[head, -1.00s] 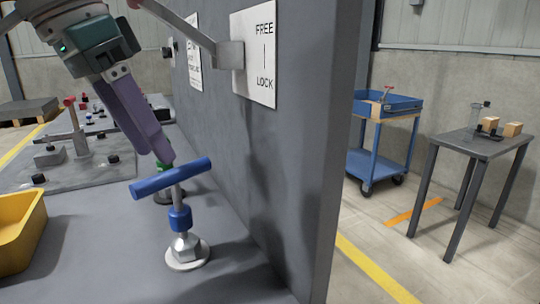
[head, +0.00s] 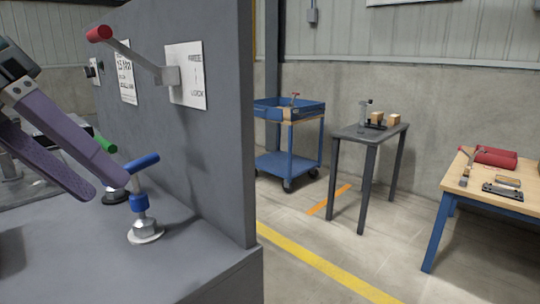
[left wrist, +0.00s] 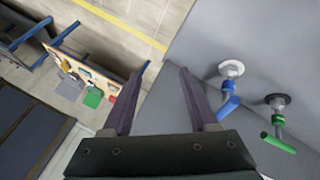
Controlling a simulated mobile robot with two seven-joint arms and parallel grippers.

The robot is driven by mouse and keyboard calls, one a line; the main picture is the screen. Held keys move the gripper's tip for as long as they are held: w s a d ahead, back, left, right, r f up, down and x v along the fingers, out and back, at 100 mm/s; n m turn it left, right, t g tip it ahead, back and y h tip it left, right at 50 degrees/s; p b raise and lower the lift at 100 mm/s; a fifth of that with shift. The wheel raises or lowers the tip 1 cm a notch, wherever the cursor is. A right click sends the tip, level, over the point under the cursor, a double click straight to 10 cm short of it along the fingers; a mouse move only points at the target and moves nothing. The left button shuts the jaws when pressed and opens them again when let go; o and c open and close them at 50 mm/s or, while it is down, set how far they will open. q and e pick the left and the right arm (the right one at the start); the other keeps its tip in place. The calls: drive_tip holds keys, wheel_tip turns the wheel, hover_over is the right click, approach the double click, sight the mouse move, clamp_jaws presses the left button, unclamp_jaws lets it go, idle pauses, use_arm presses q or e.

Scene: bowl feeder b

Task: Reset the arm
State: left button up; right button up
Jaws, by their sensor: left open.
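My left gripper (head: 106,187) is open and empty at the left of the head view, its two purple fingers pointing down and to the right, apart from each other. In the left wrist view (left wrist: 164,68) its fingers are spread with nothing between them. The blue-handled valve (head: 140,202) stands on the grey bench just right of the fingertips; I cannot tell the exact gap. The green-handled valve (head: 103,145) is partly hidden behind the fingers. Both the blue valve (left wrist: 229,88) and the green valve (left wrist: 277,121) lie right of the fingers in the left wrist view. My right gripper is not in view.
A lever with a red knob (head: 100,33) sticks out from a labelled plate (head: 187,75) on the grey upright panel (head: 222,130). Beyond are a blue cart (head: 288,165), a dark table (head: 367,134) and a wooden-topped table (head: 500,200). The floor between is open.

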use_arm(q)
drive_tip(key=s+d+r+n+t+h+p, duration=0.2)
drive_tip(key=d+r+n+h+p, duration=0.2)
drive_tip(key=d+r+n+h, duration=0.85)
wheel_tip(320, 180, up, 8)
drive_tip(key=w+n+t+y+p, duration=0.25)
drive_tip(key=n+t, duration=0.65)
drive_tip(key=n, duration=0.6)
drive_tip(key=w+a+f+n+t+y+p, duration=0.25)
drive_tip(key=a+n+t+y, duration=0.6)
drive_tip(key=n, duration=1.15)
drive_tip(key=s+a+f+n+g+y+p, duration=0.1)
drive_tip(key=s+a+f+n+g+y, duration=0.2)
drive_tip(key=f+n, duration=0.35)
drive_tip(key=a+f+n+g+y, duration=0.3)
drive_tip(key=f+n+g+y, duration=0.2)
drive_tip(key=n+g+y, duration=0.15)
drive_tip(key=s+d+f+n+g+h+p, duration=0.1)
drive_tip(key=s+f+n+g+p, duration=0.2)
drive_tip(key=s, duration=0.4)
drive_tip(key=s+d+f+n+g+h, duration=0.1)
drive_tip(key=s+f+n+g, duration=0.3)
drive_tip(key=s+n, duration=0.15)
drive_tip(key=s+f+n+g+p, duration=0.2)
drive_tip(key=s+f+n+g, duration=0.1)
drive_tip(key=s, duration=0.4)
wheel_tip(320, 180, up, 36)
drive_tip(key=p, duration=3.5)
drive_tip(key=shift+w+f, duration=0.2)
drive_tip(key=shift+w, duration=0.05)
